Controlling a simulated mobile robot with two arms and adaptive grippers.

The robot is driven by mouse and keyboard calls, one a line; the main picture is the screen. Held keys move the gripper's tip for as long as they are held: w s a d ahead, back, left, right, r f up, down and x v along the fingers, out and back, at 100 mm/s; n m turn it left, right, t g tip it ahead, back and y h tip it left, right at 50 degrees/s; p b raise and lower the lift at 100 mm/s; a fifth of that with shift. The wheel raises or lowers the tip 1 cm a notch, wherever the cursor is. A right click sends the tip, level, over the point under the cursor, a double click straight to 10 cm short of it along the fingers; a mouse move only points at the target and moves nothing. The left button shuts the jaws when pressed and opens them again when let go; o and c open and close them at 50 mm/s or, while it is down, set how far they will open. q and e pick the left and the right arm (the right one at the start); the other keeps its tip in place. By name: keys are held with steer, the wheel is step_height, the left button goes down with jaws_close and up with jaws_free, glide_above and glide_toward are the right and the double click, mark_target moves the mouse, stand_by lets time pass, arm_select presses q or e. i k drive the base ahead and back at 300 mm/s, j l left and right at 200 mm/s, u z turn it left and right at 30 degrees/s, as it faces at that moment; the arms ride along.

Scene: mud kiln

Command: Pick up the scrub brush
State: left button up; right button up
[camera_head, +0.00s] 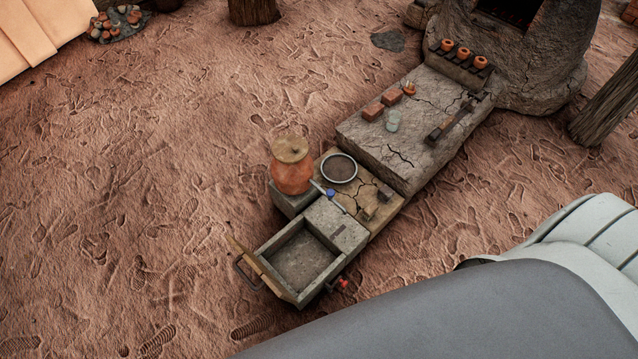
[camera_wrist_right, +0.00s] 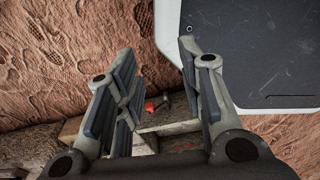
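I cannot tell for sure which thing is the scrub brush. Either may be the brush. My right gripper (camera_wrist_right: 156,62) shows in the right wrist view with its fingers spread and nothing between them. My left gripper is not in view.
A clay jar (camera_head: 291,172), round pan (camera_head: 340,168) and blue-topped tool (camera_head: 330,192) are near. A kiln stands behind.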

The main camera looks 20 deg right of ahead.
mark_target(370, 210)
steer(key=l+u, duration=1.25)
steer(key=u, duration=0.15)
steer(key=k+l+u, duration=0.15)
steer(key=l+u, duration=0.2)
steer(key=u, duration=0.15)
